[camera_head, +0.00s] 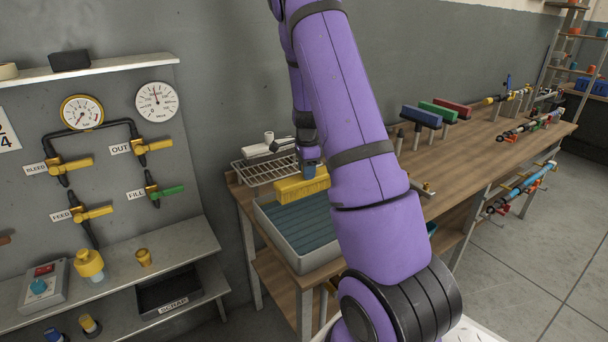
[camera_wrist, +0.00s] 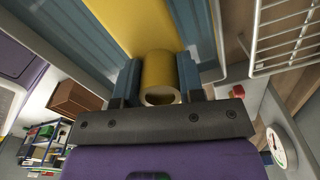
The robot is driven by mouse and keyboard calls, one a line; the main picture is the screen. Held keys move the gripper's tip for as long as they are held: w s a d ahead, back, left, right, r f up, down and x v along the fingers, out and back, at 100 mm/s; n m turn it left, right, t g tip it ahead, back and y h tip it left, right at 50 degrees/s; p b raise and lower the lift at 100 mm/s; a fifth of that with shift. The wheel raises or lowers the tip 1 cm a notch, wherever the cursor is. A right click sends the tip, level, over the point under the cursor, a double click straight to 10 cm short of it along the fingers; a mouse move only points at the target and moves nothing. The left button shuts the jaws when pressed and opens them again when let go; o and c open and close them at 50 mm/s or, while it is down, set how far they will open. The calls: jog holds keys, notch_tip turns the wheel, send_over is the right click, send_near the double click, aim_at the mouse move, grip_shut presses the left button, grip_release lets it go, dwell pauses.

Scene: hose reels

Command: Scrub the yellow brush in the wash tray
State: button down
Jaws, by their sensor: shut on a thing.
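The yellow brush (camera_head: 301,188) is a long block over the back part of the wash tray. My gripper (camera_head: 311,169) is above it, shut on its handle, and my arm comes down from above. In the wrist view my gripper (camera_wrist: 158,80) has a finger on each side of the round yellow handle (camera_wrist: 159,72), with the yellow block (camera_wrist: 135,22) beyond. The wash tray (camera_head: 309,264) is grey with a blue-grey ribbed bottom. I cannot tell whether the bristles touch that bottom. My arm hides the tray's right part.
A wire rack (camera_head: 262,170) stands behind the tray. Blue, green and red brushes (camera_head: 421,117) (camera_head: 437,112) (camera_head: 453,107) stand further right on the wooden bench (camera_head: 470,150). A gauge and valve panel (camera_head: 110,150) is on the left wall.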

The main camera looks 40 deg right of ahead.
notch_tip(320, 180, up, 12)
dwell(1.4)
jog(key=shift+a, duration=0.15)
